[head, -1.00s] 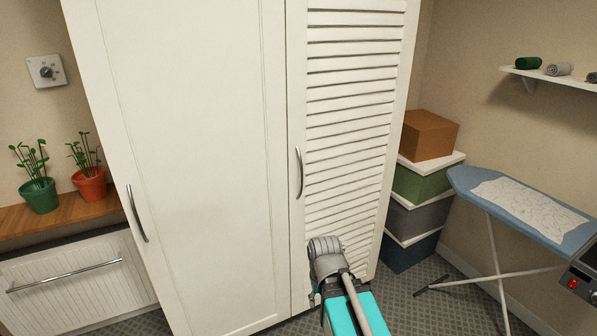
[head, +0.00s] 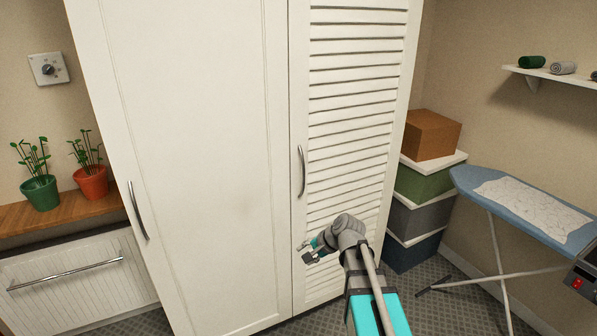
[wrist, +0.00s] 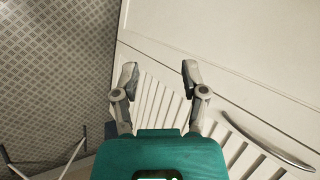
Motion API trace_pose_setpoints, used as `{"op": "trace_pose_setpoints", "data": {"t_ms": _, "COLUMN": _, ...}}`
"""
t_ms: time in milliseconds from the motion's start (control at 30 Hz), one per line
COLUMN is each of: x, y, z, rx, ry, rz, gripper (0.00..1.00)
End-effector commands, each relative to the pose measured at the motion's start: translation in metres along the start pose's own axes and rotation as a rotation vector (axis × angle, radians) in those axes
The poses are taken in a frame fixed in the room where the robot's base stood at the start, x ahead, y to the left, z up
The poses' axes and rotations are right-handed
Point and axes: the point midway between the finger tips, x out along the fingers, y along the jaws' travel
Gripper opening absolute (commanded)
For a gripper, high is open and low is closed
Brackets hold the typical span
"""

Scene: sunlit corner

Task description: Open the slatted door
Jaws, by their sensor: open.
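The slatted door (head: 350,120) is the right door of a tall white cabinet and looks shut. Its curved metal handle (head: 301,172) is upright at the door's left edge. My gripper (head: 306,252) is in front of the lower part of this door, below the handle and apart from it. In the wrist view my gripper (wrist: 158,75) is open with nothing between its fingers. There the handle (wrist: 265,140) lies to the right of the fingers, and the slats (wrist: 160,100) show behind them.
The plain left door (head: 190,150) has its own handle (head: 138,211). Stacked boxes (head: 418,215) stand right of the cabinet, beside an ironing board (head: 470,185). A radiator (head: 75,285) and a shelf with potted plants (head: 75,210) are at the left. Patterned floor (head: 415,280) shows between cabinet and board.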

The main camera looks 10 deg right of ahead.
Motion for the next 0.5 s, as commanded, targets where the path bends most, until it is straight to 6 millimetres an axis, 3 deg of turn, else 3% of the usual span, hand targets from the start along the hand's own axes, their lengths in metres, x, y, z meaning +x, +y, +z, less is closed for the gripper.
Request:
{"op": "trace_pose_setpoints", "data": {"t_ms": 33, "x": 0.002, "y": -0.015, "z": -0.016, "rx": 0.097, "ry": -0.003, "rz": -0.074, "gripper": 0.56}}
{"op": "trace_pose_setpoints", "data": {"t_ms": 200, "x": -0.006, "y": -0.062, "z": -0.055, "rx": 0.447, "ry": -0.047, "rz": -0.324, "gripper": 0.56}}
{"op": "trace_pose_setpoints", "data": {"t_ms": 500, "x": -0.046, "y": -0.120, "z": -0.140, "rx": 1.063, "ry": -0.244, "rz": -0.726, "gripper": 0.56}}
